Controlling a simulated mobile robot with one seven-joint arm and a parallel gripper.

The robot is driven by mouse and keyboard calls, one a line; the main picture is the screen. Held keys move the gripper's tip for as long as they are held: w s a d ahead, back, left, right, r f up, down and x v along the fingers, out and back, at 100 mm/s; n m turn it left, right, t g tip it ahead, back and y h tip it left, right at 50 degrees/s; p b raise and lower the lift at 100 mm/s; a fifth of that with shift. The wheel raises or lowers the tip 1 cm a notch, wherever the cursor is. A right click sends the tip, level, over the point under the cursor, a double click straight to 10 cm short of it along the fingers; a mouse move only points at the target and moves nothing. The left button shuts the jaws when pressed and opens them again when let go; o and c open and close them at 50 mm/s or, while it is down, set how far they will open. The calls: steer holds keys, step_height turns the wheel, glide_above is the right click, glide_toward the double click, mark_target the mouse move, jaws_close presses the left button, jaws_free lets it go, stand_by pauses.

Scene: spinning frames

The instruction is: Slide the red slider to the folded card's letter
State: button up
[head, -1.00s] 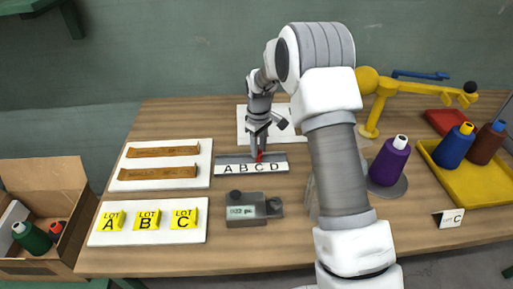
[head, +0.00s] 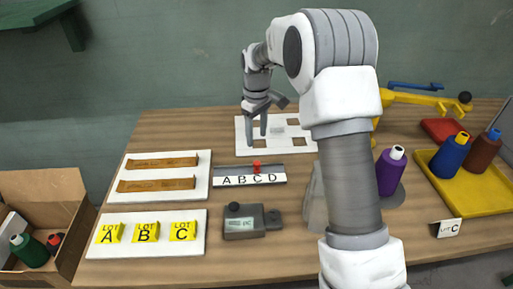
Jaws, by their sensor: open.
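The red slider (head: 257,167) stands on the dark rail of the letter strip (head: 218,173), just above the letter C. The strip reads A, B, C, D from left to right. The folded card (head: 447,228) stands at the table's right front and reads "LOT C". My gripper (head: 257,136) is open and empty, above and behind the slider in the picture, apart from it, in front of the white board with square openings.
A grey device with a small display (head: 246,222) sits in front of the strip. Yellow lot cards A, B and C (head: 147,232) lie on a white board at left. A purple spool (head: 390,171) and a yellow tray (head: 490,200) are at right.

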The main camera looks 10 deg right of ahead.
step_height(320, 180, up, 7)
steer(key=shift+f, duration=0.15)
steer(key=s+d+r+m+t+p, duration=0.2)
steer(key=s+d+r+m+t, duration=0.15)
steer(key=s+r, duration=1.05)
steer(key=s+d+f+m+t, duration=0.1)
steer(key=s+m, duration=0.1)
steer(key=s, duration=0.7)
steer(key=s+d+m+t, duration=0.1)
steer(key=s+d+m, duration=0.1)
steer(key=s, duration=0.8)
steer(key=shift+f+m, duration=0.35)
steer(key=shift+m, duration=0.2)
steer(key=shift+a, duration=0.1)
